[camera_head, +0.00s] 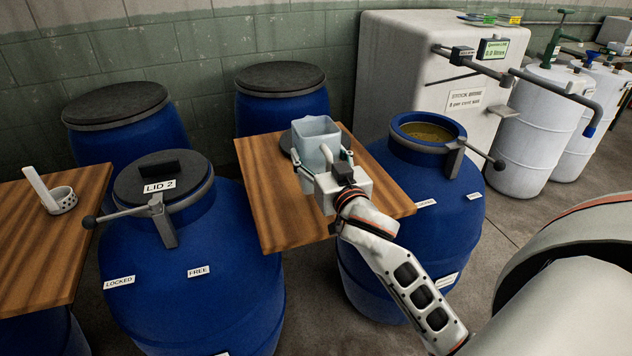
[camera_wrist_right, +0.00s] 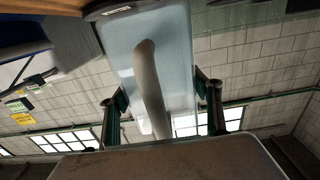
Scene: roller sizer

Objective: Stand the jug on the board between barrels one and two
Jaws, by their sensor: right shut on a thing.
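The pale blue, see-through jug (camera_head: 316,128) is upright in my right gripper (camera_head: 322,168), over the wooden board (camera_head: 267,205). The right wrist view shows the jug (camera_wrist_right: 120,45) with its curved handle between the two fingers of that gripper (camera_wrist_right: 162,108). The gripper hides the jug's base in the head view, so I cannot tell whether it touches the board. The board lies between the blue barrel with LID 2 (camera_head: 205,285) on its left and the open blue barrel (camera_head: 465,215) on its right. My left gripper is out of view.
A dark round disc (camera_head: 287,141) lies on the board behind the jug. Lever clamps (camera_head: 167,228) stick out from the barrels beside the board. Another board (camera_head: 30,240) at left carries a perforated scoop (camera_head: 62,200). A white tank (camera_head: 400,75) with pipes stands behind at right.

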